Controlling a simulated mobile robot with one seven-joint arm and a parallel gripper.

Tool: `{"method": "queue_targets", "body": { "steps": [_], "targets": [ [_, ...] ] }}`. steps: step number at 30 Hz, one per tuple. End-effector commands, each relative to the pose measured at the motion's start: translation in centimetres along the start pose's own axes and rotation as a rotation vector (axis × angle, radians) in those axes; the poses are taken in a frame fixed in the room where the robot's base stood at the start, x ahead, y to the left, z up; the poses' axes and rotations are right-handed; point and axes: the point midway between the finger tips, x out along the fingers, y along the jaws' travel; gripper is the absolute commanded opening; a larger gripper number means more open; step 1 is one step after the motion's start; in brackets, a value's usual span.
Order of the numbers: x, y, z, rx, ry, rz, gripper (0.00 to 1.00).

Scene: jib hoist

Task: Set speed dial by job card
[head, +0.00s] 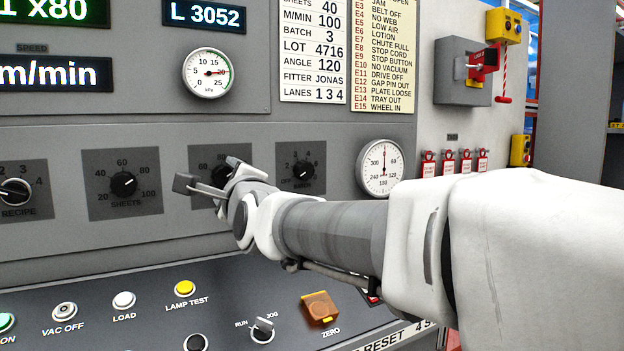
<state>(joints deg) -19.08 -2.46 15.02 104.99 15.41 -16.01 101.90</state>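The job card (314,60) is a white sheet on the upper panel. It reads M/MIN 100, SHEETS 40, BATCH 3, LOT 4716, ANGLE 120, FITTER JONAS, LANES 1 3 4. The dial behind my gripper sits on a dark square plate (204,155) between the SHEETS and BATCH dials. A display (52,75) labelled SPEED shows m/min, cut off at left.
The SHEETS dial (123,184) is to the left, the RECIPE dial (15,192) farther left. The BATCH dial (303,170) and a round angle gauge (381,167) are to the right. Buttons and an orange ZERO cover (319,307) lie on the console below my arm.

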Motion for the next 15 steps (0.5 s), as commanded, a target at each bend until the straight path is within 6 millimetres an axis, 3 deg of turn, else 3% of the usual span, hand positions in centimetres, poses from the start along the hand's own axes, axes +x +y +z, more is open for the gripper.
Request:
{"method": "queue_targets", "body": {
  "steps": [2, 15],
  "targets": [
    [0.00, 0.01, 0.00, 0.000, 0.000, 0.000, 0.78],
    [-0.86, 0.03, 0.01, -0.001, 0.000, 0.000, 0.78]
  ]
}}
